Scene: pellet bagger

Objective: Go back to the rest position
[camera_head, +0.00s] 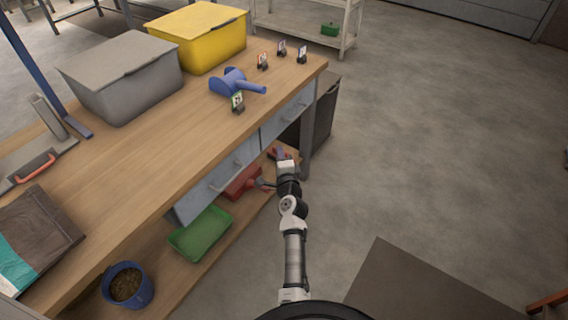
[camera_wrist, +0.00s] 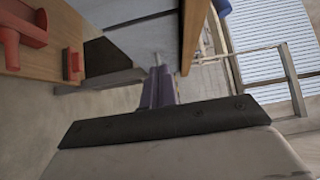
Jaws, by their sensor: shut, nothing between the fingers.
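My gripper (camera_head: 281,153) is at the front of the wooden workbench (camera_head: 150,150), below the level of its top, beside the grey drawers (camera_head: 285,113). In the wrist view my gripper (camera_wrist: 158,72) shows its two fingers together, with nothing visible between them. A drawer front lies close beyond the fingertips in that view; I cannot tell whether they touch it. My arm reaches forward from the bottom of the head view.
On the bench stand a grey bin (camera_head: 125,85), a yellow bin (camera_head: 205,45) and a blue scoop (camera_head: 232,84). A green tray (camera_head: 200,234), red items (camera_head: 243,183) and a blue bucket (camera_head: 128,287) are on the low shelf. The floor (camera_head: 430,150) to the right is clear.

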